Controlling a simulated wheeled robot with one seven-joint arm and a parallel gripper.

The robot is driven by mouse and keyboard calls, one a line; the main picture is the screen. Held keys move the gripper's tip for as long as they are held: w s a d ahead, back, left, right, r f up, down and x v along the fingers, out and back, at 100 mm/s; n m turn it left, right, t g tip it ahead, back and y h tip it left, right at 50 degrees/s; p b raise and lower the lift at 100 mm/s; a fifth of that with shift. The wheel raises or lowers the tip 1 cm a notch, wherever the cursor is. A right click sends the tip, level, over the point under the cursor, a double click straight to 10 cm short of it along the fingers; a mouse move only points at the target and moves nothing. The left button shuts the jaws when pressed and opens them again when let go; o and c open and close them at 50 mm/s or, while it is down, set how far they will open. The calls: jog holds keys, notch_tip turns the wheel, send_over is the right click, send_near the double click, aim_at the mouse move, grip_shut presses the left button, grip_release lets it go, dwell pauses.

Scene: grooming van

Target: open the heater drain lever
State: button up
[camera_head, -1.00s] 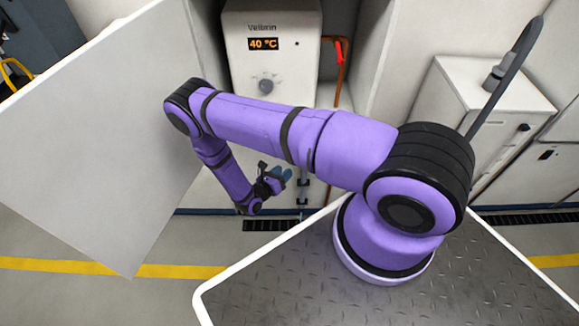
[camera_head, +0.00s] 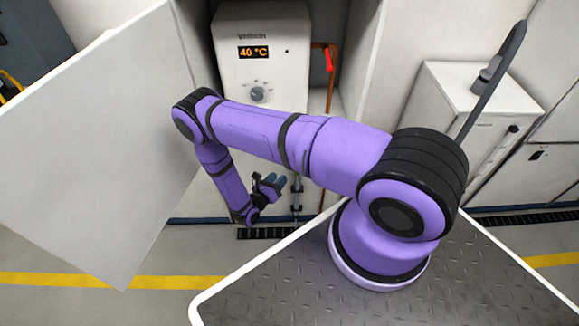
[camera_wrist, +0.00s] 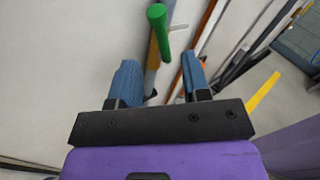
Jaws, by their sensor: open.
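The white heater (camera_head: 261,62) reads 40 °C and stands in an open cabinet. A red lever (camera_head: 328,61) sits on the copper pipe at its right. A green lever (camera_wrist: 157,28) shows in the wrist view, ahead of my gripper (camera_wrist: 161,75); its lower end appears between the two blue fingers. I cannot tell whether they touch it. In the head view my gripper (camera_head: 276,182) is low in front of the cabinet, open and empty, and the green lever cannot be made out. Which lever is the drain lever is not marked.
A large white door panel (camera_head: 95,140) stands open left of my arm. A vertical pipe (camera_head: 296,192) runs just right of my gripper. A white cabinet (camera_head: 465,105) stands at the right. The floor (camera_head: 60,245) is clear, with a yellow line.

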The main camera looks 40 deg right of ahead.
jog(key=x, duration=0.8)
jog(key=shift+w+d, duration=0.1)
jog(key=shift+d, duration=0.2)
